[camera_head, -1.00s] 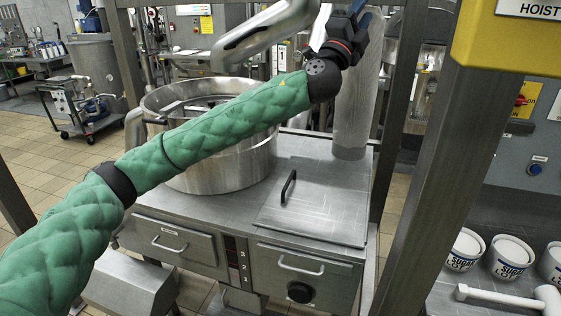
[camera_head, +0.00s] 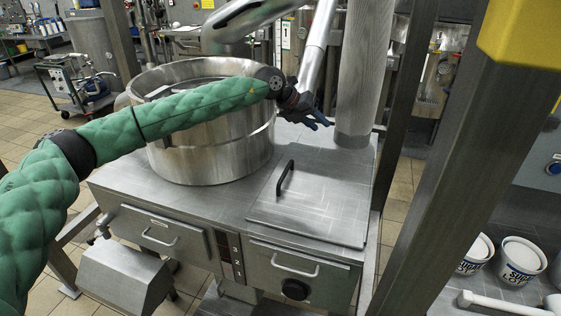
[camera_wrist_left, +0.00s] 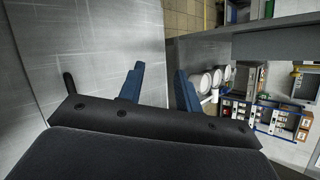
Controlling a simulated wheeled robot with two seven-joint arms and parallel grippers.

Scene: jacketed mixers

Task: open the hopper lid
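The hopper lid (camera_head: 318,208) is a flat, square metal plate lying shut on top of the steel cabinet, right of the round mixer bowl. Its black bar handle (camera_head: 285,178) stands along the lid's left side. My left gripper (camera_head: 321,121) is above and behind the lid, apart from the handle. In the left wrist view its two blue fingers (camera_wrist_left: 160,88) are spread with nothing between them. A dark bar at the left of that view looks like the handle, partly hidden by the gripper body. My right gripper is not in view.
The large steel mixer bowl (camera_head: 212,150) stands left of the lid, under my left arm. A vertical metal column (camera_head: 362,75) rises behind the lid. A grey frame post (camera_head: 455,150) stands at the right. Sugar tubs (camera_head: 520,262) and a white mallet-like tool (camera_head: 505,303) lie further right.

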